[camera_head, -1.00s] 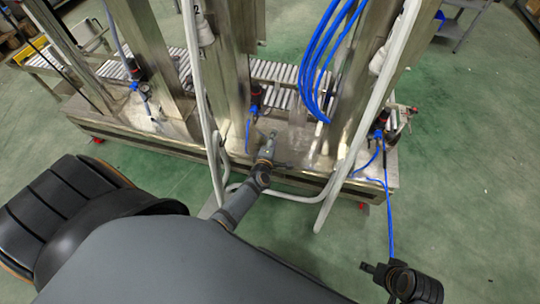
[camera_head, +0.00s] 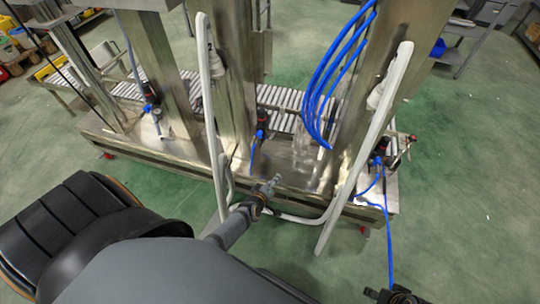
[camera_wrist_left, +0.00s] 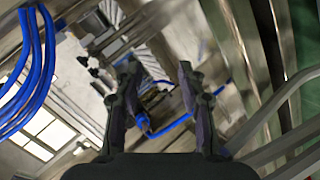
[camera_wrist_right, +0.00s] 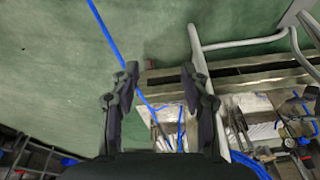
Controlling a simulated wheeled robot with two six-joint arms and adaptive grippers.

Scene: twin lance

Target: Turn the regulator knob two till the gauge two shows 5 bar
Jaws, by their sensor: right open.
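Several regulators with black bodies and blue fittings stand along the steel machine base: one at the left (camera_head: 150,93), one in the middle (camera_head: 261,120) and one at the right (camera_head: 380,148). I cannot read which is number two. A small round gauge (camera_head: 157,114) shows at the left one; no dial is readable. My left gripper (camera_head: 275,182) is in front of and below the middle regulator, apart from it. In the left wrist view the left gripper (camera_wrist_left: 158,67) is open and empty, with blue fittings (camera_wrist_left: 144,122) beyond it. My right gripper (camera_wrist_right: 160,69) is open and empty at the lower right.
Bent white lance tubes (camera_head: 207,90) and (camera_head: 372,130) stand before the steel columns. Blue hoses (camera_head: 320,85) hang between them. A gauge (camera_wrist_right: 289,142) shows at the right of the right wrist view. Green floor (camera_head: 450,220) is free at the right.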

